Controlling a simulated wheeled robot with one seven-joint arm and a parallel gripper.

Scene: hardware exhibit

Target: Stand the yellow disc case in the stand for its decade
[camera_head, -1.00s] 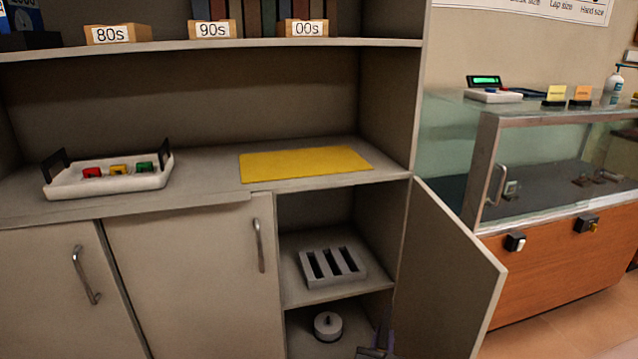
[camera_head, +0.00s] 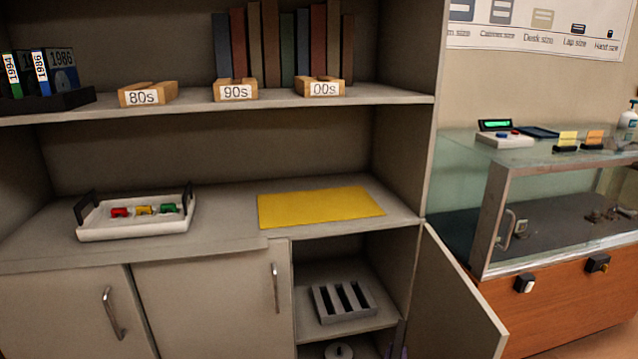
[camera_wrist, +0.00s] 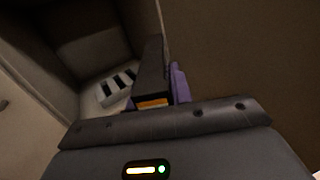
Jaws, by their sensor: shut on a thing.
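My gripper (camera_wrist: 156,90) is shut on a dark slab-like thing with a yellow-orange edge, which looks like the yellow disc case (camera_wrist: 153,103). Purple finger parts show on both sides of it; its label cannot be read. In the head view only a purple sliver shows at the bottom, near the open cupboard door. Three wooden stands marked 80s (camera_head: 147,94), 90s (camera_head: 235,90) and 00s (camera_head: 321,87) stand in a row on the upper shelf. No case shows in them. A dark rack (camera_head: 62,103) at far left holds several cases, with 1994 and 1986 readable.
Books stand behind the stands. Below are a white tray (camera_head: 135,229) with small coloured pieces and a yellow mat (camera_head: 320,207). A grey slotted block (camera_head: 343,302) sits in the open cupboard, beside its door (camera_head: 450,300). A glass case (camera_head: 540,180) stands right.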

